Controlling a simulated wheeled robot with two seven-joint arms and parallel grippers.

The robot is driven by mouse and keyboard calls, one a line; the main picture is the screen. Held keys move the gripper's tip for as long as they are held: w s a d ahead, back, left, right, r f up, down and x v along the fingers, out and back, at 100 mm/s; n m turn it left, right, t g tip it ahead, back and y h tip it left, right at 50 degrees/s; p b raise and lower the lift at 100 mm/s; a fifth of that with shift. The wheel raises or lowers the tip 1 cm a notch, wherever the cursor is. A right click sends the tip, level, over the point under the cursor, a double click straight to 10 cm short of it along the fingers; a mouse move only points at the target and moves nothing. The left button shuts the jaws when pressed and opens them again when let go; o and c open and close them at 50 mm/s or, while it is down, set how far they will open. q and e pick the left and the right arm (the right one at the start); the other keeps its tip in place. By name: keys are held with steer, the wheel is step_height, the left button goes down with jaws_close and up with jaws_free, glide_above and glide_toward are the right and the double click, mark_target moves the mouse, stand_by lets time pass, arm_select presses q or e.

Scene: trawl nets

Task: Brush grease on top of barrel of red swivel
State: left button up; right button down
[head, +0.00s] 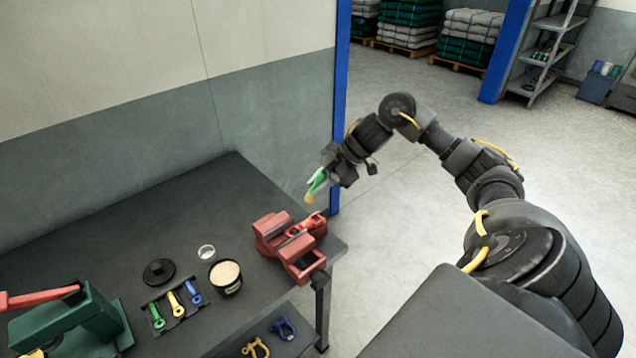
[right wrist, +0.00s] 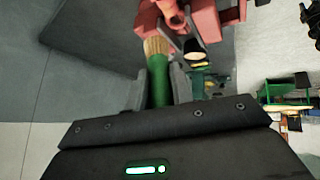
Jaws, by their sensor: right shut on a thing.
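My right gripper (head: 325,172) is shut on a green-handled brush (head: 317,183) with pale tan bristles pointing down. The bristles are above the far right end of the red vise (head: 290,243), near the red swivel (head: 311,222) that sits at the vise jaws. In the right wrist view the brush (right wrist: 158,80) lies between the fingers, its bristles just beside the red swivel (right wrist: 174,14); I cannot tell whether they touch. An open dark tub of pale grease (head: 226,272) stands left of the vise. My left gripper is out of view.
A tray holds green, yellow and blue swivels (head: 175,304). A black lid (head: 159,272) and a small clear ring (head: 206,252) lie beside the tub. A green tool with a red lever (head: 75,318) stands at left. Shackles (head: 284,328) lie on the lower shelf.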

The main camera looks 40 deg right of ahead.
step_height(320, 180, down, 7)
steer(key=b, duration=0.6)
steer(key=shift+f+b, duration=0.2)
steer(key=shift+b, duration=0.2)
steer(key=shift+a+r+p, duration=0.1)
steer(key=shift+a+p, duration=0.2)
steer(key=shift+a, duration=0.1)
steer(key=shift+w+a, duration=0.15)
steer(key=shift+a, duration=1.4)
steer(key=shift+w+d, duration=0.1)
steer(key=d, duration=0.3)
steer(key=shift+s+d+f+b, duration=0.15)
steer(key=shift+s+f+b, duration=0.1)
steer(key=shift+s+b, duration=0.1)
steer(key=shift+d+r+p, duration=0.3)
steer(key=shift+p, duration=0.05)
step_height(320, 180, up, 4)
steer(key=shift+w+a+f+p, duration=0.1)
steer(key=shift+f+p, duration=0.15)
steer(key=shift+p, duration=1)
step_height(320, 180, up, 4)
steer(key=p, duration=0.4)
steer(key=shift+r, duration=0.25)
